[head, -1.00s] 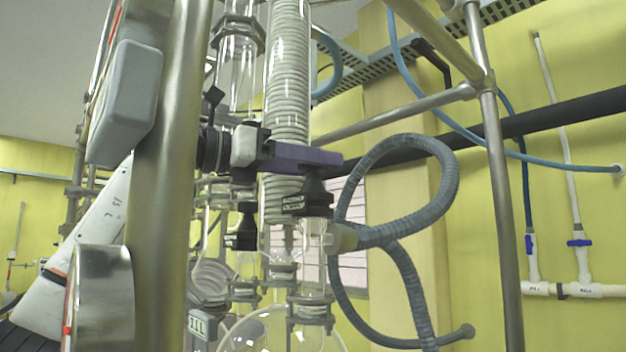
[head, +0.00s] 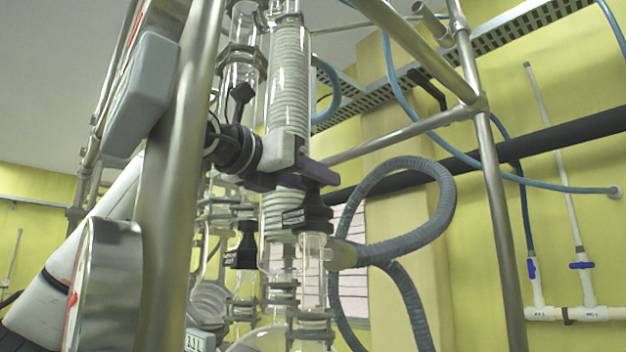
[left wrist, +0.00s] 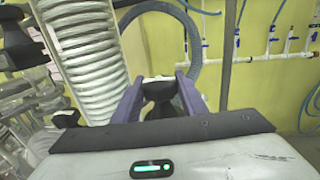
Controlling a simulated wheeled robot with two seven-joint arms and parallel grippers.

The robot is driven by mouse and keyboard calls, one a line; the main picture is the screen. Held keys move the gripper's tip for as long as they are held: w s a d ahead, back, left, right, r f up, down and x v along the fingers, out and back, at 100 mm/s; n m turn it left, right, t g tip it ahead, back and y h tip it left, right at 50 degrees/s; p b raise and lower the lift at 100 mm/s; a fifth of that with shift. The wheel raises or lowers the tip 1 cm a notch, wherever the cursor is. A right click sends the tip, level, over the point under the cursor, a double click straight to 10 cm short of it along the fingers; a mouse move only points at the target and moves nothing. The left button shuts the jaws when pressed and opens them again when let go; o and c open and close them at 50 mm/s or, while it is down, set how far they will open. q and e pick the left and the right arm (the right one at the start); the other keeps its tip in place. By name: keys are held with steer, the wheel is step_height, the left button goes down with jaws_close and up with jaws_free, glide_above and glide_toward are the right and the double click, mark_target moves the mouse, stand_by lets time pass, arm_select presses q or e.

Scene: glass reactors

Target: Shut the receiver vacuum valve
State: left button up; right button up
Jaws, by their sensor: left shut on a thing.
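The receiver vacuum valve, a black knob with a white-lettered band (head: 305,217), sits upright on a clear glass neck with a grey ribbed hose on its side. My left gripper (head: 312,186) has purple fingers, which close around the knob's top from above. In the left wrist view the black knob (left wrist: 160,97) is held between the two purple fingers (left wrist: 160,100). The fingers partly hide the knob, and I cannot tell its exact turn. My right gripper is not in view.
A second black valve (head: 242,250) stands just left on another glass neck. The ribbed grey hose (head: 440,195) loops to the right. A coiled glass condenser (head: 288,85) rises behind my gripper. Steel frame posts (head: 505,240) stand right and left. Blue-handled wall valves (head: 581,265) are far right.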

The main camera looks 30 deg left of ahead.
arm_select(q)
steer(key=shift+w+r+m+h+p, duration=0.1)
steer(key=shift+r+m+h+p, duration=0.1)
steer(key=shift+m+h+p, duration=0.35)
steer(key=m+g+h+p, duration=0.1)
steer(key=h+p, duration=0.1)
steer(key=h, duration=0.1)
steer(key=shift+m, duration=0.25)
steer(key=m+g+h+p, duration=0.2)
steer(key=m+h+p, duration=0.1)
steer(key=p, duration=0.1)
steer(key=shift+g+h, duration=0.3)
steer(key=shift+h, duration=0.05)
steer(key=shift+f+m+g+h, duration=0.2)
steer(key=shift+m+g+h, duration=0.2)
steer(key=shift+h, duration=0.1)
steer(key=shift+m+g+h, duration=0.9)
steer(key=shift+g+h, duration=0.2)
steer(key=shift+g, duration=0.1)
steer(key=o, duration=0.9)
steer(key=shift+c, duration=0.2)
